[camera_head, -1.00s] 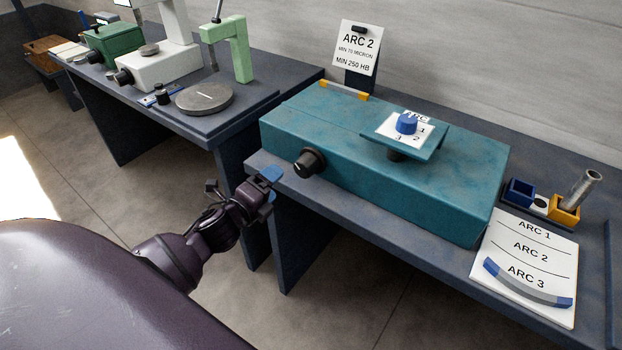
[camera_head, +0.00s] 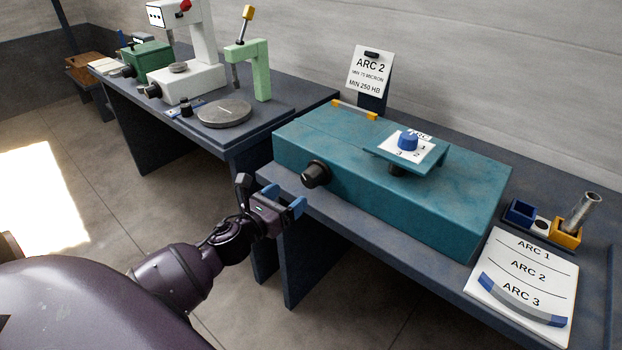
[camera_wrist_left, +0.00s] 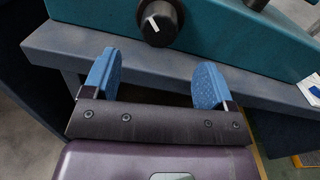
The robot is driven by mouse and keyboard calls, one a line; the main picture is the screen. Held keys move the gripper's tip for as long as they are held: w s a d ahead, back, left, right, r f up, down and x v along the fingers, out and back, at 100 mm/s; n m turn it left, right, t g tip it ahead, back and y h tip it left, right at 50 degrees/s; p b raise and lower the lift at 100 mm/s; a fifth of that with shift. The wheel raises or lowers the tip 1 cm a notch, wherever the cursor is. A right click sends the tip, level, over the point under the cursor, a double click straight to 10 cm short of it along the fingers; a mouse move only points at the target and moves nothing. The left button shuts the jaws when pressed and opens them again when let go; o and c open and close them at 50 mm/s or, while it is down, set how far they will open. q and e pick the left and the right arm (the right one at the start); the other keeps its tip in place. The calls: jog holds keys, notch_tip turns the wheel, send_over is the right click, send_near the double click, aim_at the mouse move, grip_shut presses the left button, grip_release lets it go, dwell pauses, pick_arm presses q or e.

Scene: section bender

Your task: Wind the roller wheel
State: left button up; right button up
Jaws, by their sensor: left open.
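The roller wheel appears to be the black knob (camera_head: 315,174) on the front face of the teal machine (camera_head: 440,213). In the left wrist view the black knob (camera_wrist_left: 160,22), with a white mark on its face, sits just beyond and above the fingertips. My left gripper (camera_head: 297,202) is open and empty, in front of the bench edge and a little below and left of the knob. Its two blue fingers (camera_wrist_left: 155,82) stand well apart and touch nothing. My right gripper is not seen.
An ARC 1–3 sheet (camera_head: 525,262) with a curved strip lies at right, near blue and yellow bins (camera_head: 566,232). Another bench at left holds a green stand (camera_head: 262,75) and a round plate (camera_head: 224,114). The bench edge lies close to my gripper.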

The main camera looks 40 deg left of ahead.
aim_at(307, 181)
pick_arm(q)
jog(key=w, duration=0.9)
jog(key=shift+w+d, duration=0.15)
jog(key=shift+d, duration=0.1)
jog(key=shift+c, duration=0.4)
jog(key=c, duration=0.9)
jog(key=shift+o, duration=0.2)
